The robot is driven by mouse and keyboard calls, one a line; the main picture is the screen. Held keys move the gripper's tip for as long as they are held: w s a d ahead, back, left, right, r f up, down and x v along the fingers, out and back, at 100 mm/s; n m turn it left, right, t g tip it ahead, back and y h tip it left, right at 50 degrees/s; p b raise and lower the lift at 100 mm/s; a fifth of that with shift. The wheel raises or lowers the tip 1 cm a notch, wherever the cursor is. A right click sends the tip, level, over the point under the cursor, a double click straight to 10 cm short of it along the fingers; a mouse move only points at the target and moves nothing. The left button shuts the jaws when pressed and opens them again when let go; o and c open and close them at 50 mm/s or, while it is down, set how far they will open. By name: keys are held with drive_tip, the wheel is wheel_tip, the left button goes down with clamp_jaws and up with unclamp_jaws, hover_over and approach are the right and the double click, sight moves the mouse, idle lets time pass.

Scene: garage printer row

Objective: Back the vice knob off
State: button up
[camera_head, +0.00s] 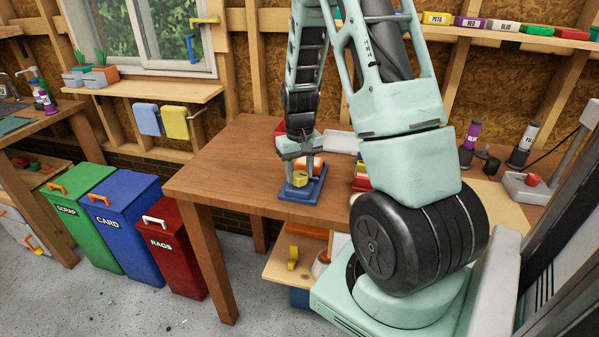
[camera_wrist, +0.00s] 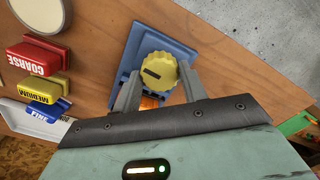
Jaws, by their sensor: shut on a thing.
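The vice knob (camera_wrist: 158,69) is a round yellow ridged knob with a dark slot mark on its face. It sits on the blue vice (camera_wrist: 128,62), near the front edge of the wooden workbench. My gripper (camera_wrist: 158,78) is over the vice with its two grey fingers closed on opposite sides of the knob. In the head view, the knob (camera_head: 300,179) shows under my gripper (camera_head: 303,172), and the blue vice (camera_head: 303,192) lies flat on the bench. An orange part shows behind the knob, partly hidden by my gripper.
Red COARSE (camera_wrist: 34,56), yellow MEDIUM (camera_wrist: 30,87) and blue FINE (camera_wrist: 48,106) blocks lie beside the vice. Green (camera_head: 85,212), blue (camera_head: 125,215) and red (camera_head: 170,245) bins stand left of the workbench (camera_head: 215,175). The bench's left part is clear.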

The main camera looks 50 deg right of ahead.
sight(299, 174)
drive_tip(key=shift+n, duration=0.4)
drive_tip(key=o, duration=1)
wheel_tip(299, 174, up, 18)
drive_tip(key=shift+f+b, duration=0.25)
drive_tip(key=shift+b, duration=0.55)
